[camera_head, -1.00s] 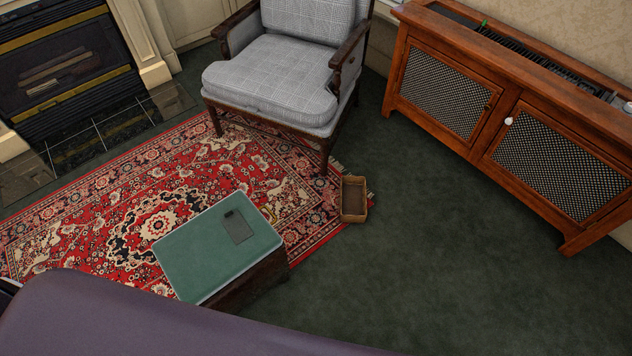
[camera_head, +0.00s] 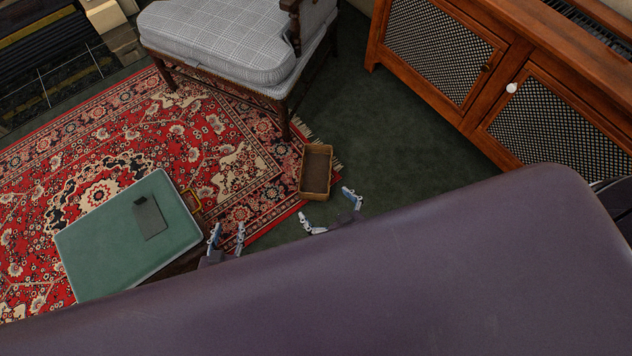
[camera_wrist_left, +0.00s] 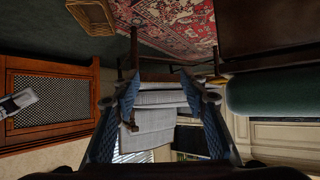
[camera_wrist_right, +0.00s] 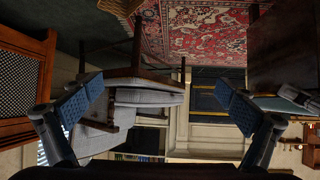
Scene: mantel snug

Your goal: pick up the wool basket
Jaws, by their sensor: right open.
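The wool basket (camera_head: 316,172) is a small, brown, open rectangular basket, its inside looking empty. It sits on the floor by the rug's fringed corner. It also shows at the top edge of the left wrist view (camera_wrist_left: 92,16) and of the right wrist view (camera_wrist_right: 120,6), cut off. My right gripper (camera_head: 328,210) is open and empty, just below the basket in the head view and apart from it. My left gripper (camera_head: 227,238) is open and empty, further left and lower, by the corner of the green-topped footstool.
The green-topped footstool (camera_head: 100,250) carries a dark flat object (camera_head: 149,217). A small golden-brown piece (camera_head: 192,201), not clearly identifiable, shows beside it. A grey checked armchair (camera_head: 225,40) stands behind the basket, a wooden cabinet (camera_head: 480,120) to the right. Green carpet (camera_head: 385,130) between them is clear.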

